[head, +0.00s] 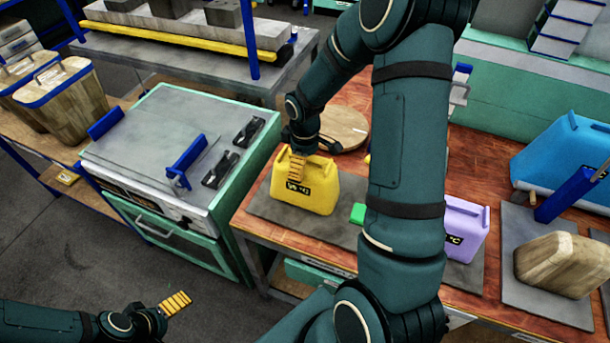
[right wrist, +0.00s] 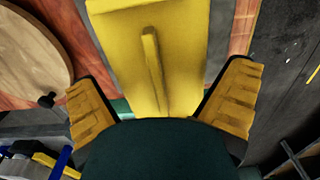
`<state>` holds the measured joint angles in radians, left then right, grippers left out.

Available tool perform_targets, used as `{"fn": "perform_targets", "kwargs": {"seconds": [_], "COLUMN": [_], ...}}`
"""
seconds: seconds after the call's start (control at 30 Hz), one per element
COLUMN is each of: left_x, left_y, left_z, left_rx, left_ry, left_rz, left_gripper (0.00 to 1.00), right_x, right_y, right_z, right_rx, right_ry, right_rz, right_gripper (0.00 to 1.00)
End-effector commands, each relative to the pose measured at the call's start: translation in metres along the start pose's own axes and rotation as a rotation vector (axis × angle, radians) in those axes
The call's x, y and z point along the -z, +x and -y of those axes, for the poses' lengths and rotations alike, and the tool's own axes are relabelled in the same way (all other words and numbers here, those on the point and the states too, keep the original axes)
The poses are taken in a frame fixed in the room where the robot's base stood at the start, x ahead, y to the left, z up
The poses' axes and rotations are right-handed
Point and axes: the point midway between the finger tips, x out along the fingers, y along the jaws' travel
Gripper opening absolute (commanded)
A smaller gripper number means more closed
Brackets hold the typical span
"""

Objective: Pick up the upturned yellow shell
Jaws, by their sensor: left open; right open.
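The yellow shell (head: 318,190) stands on a grey mat on the red-brown workbench, with dark markings on its front. My right arm arches over the bench, and my right gripper (head: 297,166) is at the shell's upper left part. In the right wrist view the yellow shell (right wrist: 185,55), with a raised rib, lies between the two spread yellow fingers of the right gripper (right wrist: 164,85). Gaps show beside the shell, so the fingers do not look closed on it. My left gripper (head: 176,303) is open and empty at the lower left, over the floor.
A purple shell (head: 466,232), blue shell (head: 555,150) and wooden block (head: 560,263) stand to the right. A green block (head: 357,213) is beside my right arm. A round wooden board (head: 345,126) lies behind the yellow shell.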

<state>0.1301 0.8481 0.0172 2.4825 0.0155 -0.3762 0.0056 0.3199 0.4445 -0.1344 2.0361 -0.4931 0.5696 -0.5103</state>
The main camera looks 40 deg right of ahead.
Motion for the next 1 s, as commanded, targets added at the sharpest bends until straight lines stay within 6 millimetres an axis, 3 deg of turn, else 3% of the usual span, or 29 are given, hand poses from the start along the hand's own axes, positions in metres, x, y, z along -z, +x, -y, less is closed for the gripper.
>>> {"fn": "perform_targets", "kwargs": {"seconds": [0.13,0.4,0.43,0.57,0.6,1.0], "left_x": [0.000,0.000,0.000,0.000,0.000,0.000], "left_y": [0.003,0.003,0.003,0.002,0.002,0.002], "left_z": [0.001,0.001,0.001,0.001,0.001,0.001], "left_rx": [0.001,0.001,0.001,0.001,0.001,0.000], "left_ry": [0.000,0.000,0.000,0.000,0.000,0.000], "left_rz": [0.000,0.000,0.000,0.000,0.000,0.000], "left_gripper": [0.95,0.95,0.95,0.95,0.95,0.95], "right_x": [-0.001,0.000,0.000,0.000,0.000,0.000], "right_y": [0.017,0.020,0.020,0.020,0.020,0.015], "right_z": [0.000,-0.001,-0.001,-0.001,-0.001,-0.001], "right_rx": [0.000,-0.001,-0.001,-0.001,-0.001,-0.002], "right_ry": [0.001,0.001,0.001,0.001,0.001,0.001], "right_rz": [0.001,-0.001,-0.001,-0.001,-0.001,-0.002], "right_gripper": [1.00,1.00,0.96,0.51,0.46,0.45]}}
